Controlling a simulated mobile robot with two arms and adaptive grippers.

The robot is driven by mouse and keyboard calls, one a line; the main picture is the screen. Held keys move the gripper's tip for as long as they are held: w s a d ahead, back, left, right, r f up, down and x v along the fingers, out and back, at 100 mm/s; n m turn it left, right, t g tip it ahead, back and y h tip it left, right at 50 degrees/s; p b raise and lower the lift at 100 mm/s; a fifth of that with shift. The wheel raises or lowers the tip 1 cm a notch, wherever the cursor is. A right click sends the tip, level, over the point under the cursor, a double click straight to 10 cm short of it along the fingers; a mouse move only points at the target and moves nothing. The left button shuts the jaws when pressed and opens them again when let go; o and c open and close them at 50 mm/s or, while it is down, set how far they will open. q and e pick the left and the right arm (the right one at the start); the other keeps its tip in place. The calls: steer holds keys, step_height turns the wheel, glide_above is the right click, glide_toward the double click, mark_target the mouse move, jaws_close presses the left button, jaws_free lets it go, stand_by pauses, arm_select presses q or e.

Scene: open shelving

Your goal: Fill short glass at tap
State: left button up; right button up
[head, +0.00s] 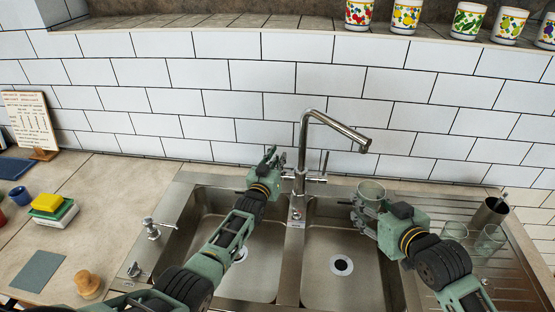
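A short clear glass (371,188) is in my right gripper (364,206), above the back of the right basin. It is roughly upright and looks empty, to the right of the spout. The fingers partly hide its lower part. The steel tap (302,145) stands behind the divider, its spout (362,143) bent to the right. No water shows. My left gripper (274,155) is just left of the tap's base, close to its left side; its fingers look parted and empty. Whether it touches the tap, I cannot tell.
The double sink has a left basin (203,222) and a right basin (343,240). Two more glasses (455,231) (490,238) and a metal holder (491,211) stand on the drainer. Sponges (50,206) lie on the left counter. Patterned cups (406,16) line the ledge.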

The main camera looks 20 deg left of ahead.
arm_select(q)
jaws_close()
stand_by(0.3)
steer(key=shift+s+d+f+m+t, duration=0.15)
steer(key=shift+s+t, duration=0.25)
steer(key=shift+t, duration=0.3)
steer(key=shift+s+m+t, duration=0.15)
steer(key=shift+s+t, duration=0.25)
steer(key=shift+t, duration=0.3)
steer(key=shift+o, duration=2)
jaws_free()
steer(key=shift+s, duration=0.1)
